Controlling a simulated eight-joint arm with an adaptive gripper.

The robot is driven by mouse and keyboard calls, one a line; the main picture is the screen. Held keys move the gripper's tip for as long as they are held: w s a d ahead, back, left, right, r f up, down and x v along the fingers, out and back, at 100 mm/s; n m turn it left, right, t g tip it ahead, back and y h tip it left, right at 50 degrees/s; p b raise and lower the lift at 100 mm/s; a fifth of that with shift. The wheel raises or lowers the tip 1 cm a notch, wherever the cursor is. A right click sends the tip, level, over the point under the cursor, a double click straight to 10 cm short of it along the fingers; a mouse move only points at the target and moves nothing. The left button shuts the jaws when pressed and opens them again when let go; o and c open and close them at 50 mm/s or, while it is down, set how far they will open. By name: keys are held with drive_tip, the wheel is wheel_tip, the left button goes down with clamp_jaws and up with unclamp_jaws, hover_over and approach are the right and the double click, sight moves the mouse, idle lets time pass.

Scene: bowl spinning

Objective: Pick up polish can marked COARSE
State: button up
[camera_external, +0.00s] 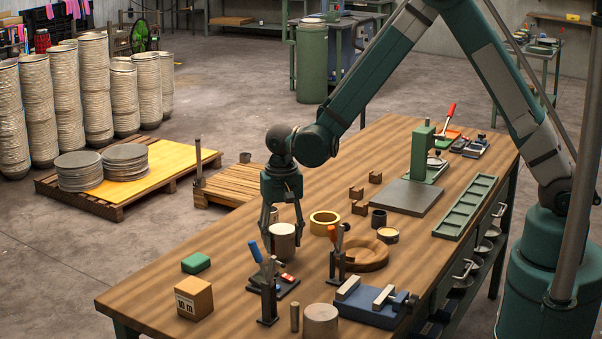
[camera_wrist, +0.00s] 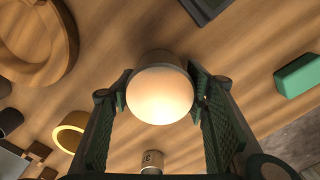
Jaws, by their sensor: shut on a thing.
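A can (camera_external: 284,243) with a pale round top is between the fingers of my gripper (camera_external: 283,233), which is shut on it over the middle of the bench. In the wrist view the pale top (camera_wrist: 160,96) fills the gap between the two dark green fingers. I cannot read a marking on it, nor tell whether its base touches the bench. Another can (camera_external: 320,320) with a pale top stands at the front edge. A small tin (camera_external: 388,235) stands right of the gripper. In the wrist view, a can (camera_wrist: 152,160) with a dark, unreadable mark shows at the bottom.
A yellow ring (camera_external: 324,222) and a wooden ring (camera_external: 366,256) lie to the right. A green block (camera_external: 196,263) and a labelled box (camera_external: 194,298) are left. The far-left bench is clear.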

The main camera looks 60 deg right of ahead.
sight(282, 228)
drive_tip(key=shift+r, duration=4.1)
